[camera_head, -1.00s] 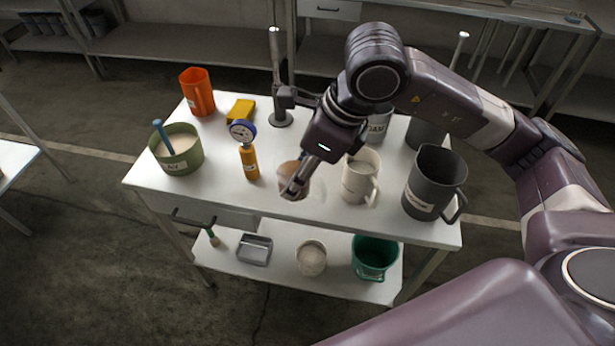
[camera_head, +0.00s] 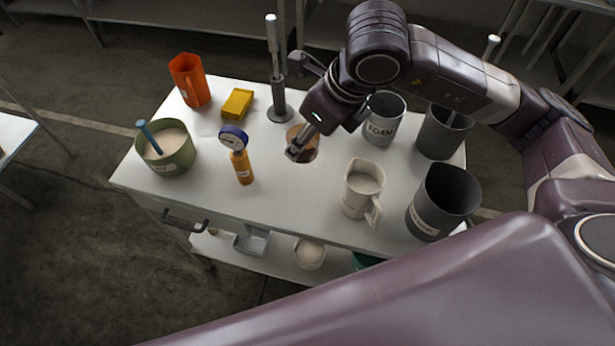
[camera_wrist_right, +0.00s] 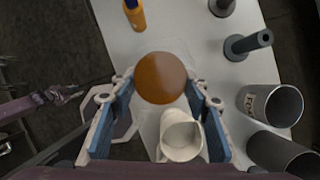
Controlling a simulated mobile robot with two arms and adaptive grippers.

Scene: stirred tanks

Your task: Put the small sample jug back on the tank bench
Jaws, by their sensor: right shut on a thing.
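My right gripper (camera_head: 294,153) is shut on the small sample jug (camera_head: 305,146), a small round vessel with brown contents, and holds it over the middle of the white tank bench (camera_head: 262,192). In the right wrist view the jug's round brown top (camera_wrist_right: 160,78) sits between the blue-padded fingers (camera_wrist_right: 158,100). Its walls and base are hard to make out, and I cannot tell whether it touches the bench. A purple arm part of mine shows at the left edge of the right wrist view, too small to read its jaws.
On the bench, a cream jug (camera_head: 361,191), a FOAM jug (camera_head: 382,122) and dark grey jugs (camera_head: 441,203) stand right. An orange gauge cylinder (camera_head: 242,165), green bowl (camera_head: 172,160), yellow block (camera_head: 237,103) and orange jug (camera_head: 189,81) stand left. A stirrer stand (camera_head: 277,80) is behind.

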